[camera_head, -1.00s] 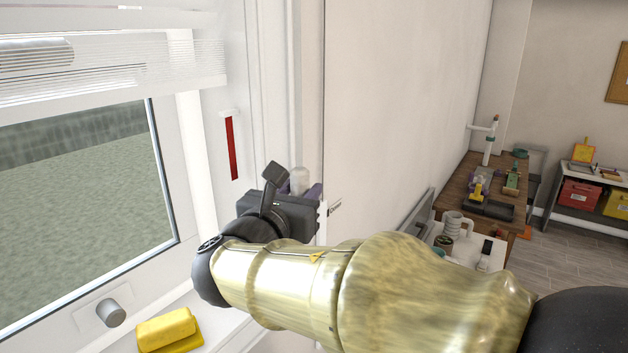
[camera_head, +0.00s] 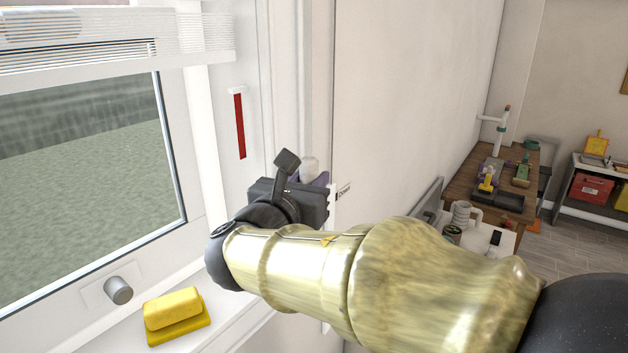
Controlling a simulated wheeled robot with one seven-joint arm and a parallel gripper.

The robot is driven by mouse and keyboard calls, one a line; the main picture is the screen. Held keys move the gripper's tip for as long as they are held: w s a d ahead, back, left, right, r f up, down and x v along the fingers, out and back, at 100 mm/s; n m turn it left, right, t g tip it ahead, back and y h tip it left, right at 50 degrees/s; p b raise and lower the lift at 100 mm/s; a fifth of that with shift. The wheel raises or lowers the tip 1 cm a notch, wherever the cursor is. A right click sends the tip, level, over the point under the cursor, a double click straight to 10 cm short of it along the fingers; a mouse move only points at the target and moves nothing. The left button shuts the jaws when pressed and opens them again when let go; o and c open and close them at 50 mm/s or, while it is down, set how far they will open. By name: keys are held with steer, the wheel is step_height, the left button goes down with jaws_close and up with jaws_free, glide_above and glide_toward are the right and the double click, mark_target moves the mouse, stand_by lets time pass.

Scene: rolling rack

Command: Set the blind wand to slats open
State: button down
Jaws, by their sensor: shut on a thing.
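The white blind (camera_head: 190,38) hangs across the top of the window at upper left, with its slats showing as thin, close lines. My gripper (camera_head: 312,178) is at the wall right of the window frame. Its black body hides much of what it holds. Its purple fingers are shut around a pale, rounded upright piece (camera_head: 309,167), which seems to be part of the blind wand. The rest of the wand is hidden. A small label (camera_head: 343,191) with dark print, too small to read, is just right of the fingers.
A red strip (camera_head: 240,125) is on the window frame. A grey knob (camera_head: 118,290) sits on the lower window frame, and a yellow sponge-like block (camera_head: 174,310) lies on the sill. A wooden bench (camera_head: 463,190) with tools and a shelf with bins (camera_head: 590,190) stand far right.

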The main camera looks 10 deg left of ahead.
steer(key=shift+f+b, duration=2)
steer(key=shift+f, duration=0.45)
steer(key=c, duration=1.4)
jaws_free()
steer(key=s+a+b, duration=0.2)
steer(key=s+b, duration=0.3)
steer(key=s, duration=1.2)
steer(key=shift+s, duration=0.15)
steer(key=shift+a, duration=0.1)
